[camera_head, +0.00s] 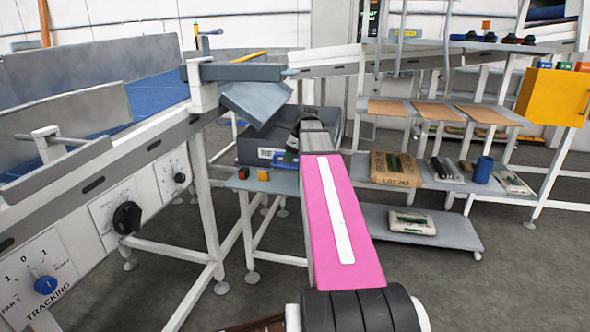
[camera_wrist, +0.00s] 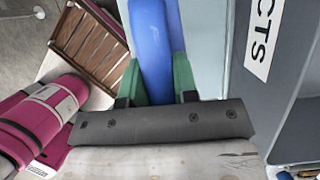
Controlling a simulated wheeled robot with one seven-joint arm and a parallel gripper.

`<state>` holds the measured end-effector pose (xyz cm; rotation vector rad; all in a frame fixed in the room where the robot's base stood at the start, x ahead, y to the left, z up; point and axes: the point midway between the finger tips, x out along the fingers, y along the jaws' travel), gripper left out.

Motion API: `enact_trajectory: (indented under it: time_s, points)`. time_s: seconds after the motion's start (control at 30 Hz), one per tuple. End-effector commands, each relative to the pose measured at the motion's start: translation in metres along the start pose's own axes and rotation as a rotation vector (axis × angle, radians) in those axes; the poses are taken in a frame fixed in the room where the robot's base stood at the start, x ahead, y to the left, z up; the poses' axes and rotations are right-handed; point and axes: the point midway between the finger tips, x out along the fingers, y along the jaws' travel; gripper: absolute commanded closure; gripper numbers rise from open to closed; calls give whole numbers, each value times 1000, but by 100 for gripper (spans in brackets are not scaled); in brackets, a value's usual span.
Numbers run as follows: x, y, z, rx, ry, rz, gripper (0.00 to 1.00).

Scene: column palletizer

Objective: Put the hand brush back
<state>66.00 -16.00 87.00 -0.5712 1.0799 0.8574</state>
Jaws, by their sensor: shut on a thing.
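My gripper (camera_wrist: 158,82) is shut on a long blue thing, which I take to be the hand brush (camera_wrist: 150,40). In the wrist view its rounded blue body runs up between my two green fingers to the top edge. Bristles cannot be made out. In the head view my arm covers most of the gripper; a bit of blue and green shows beside the front of a grey bin (camera_head: 250,147). The bin's lettered wall (camera_wrist: 262,50) stands to the right of the held thing in the wrist view, apart from it.
A conveyor frame with knobs (camera_head: 127,217) lies left. Shelves at right hold a brown sack (camera_head: 395,170), a blue cup (camera_head: 483,170) and other goods. Floor at right front is clear.

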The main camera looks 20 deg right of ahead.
Motion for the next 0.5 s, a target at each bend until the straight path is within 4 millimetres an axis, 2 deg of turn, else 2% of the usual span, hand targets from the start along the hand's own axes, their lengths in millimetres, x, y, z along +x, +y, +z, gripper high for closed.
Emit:
enact_trajectory:
  time_s: [0.03, 0.17, 0.37, 0.5]
  points:
    - [3, -8, -7, 3, 0, 1, 95]
    - [7, -18, -18, 1, -1, 0, 95]
    - [13, -20, -23, -1, -1, 0, 95]
    - [27, -20, -30, 0, 0, 2, 95]
